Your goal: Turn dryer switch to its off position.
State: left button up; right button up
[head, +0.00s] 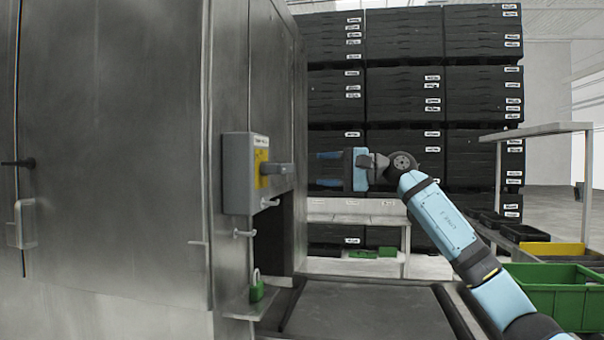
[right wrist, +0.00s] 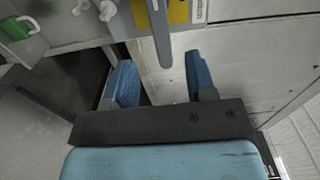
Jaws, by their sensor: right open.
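The dryer switch is a grey box (head: 238,175) on the side of the steel machine, with a yellow plate (head: 262,168) and a grey handle (head: 278,169) sticking out to the right. In the right wrist view the handle (right wrist: 160,35) stands in front of the yellow plate (right wrist: 177,11), its tip near the gap between my fingers. My right gripper (head: 327,169) is open and empty, its blue fingers pointing left at the handle with a gap between. The open fingers (right wrist: 160,82) also show in the right wrist view. My left gripper is not in view.
A green padlock (head: 257,287) hangs on a small ledge below the switch box. Metal pegs (head: 244,233) stick out from the machine wall. A dark conveyor (head: 370,310) runs below. Stacked black crates (head: 405,60) stand behind, and a green bin (head: 555,292) is at the right.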

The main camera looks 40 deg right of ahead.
jog(key=shift+v, duration=1.15)
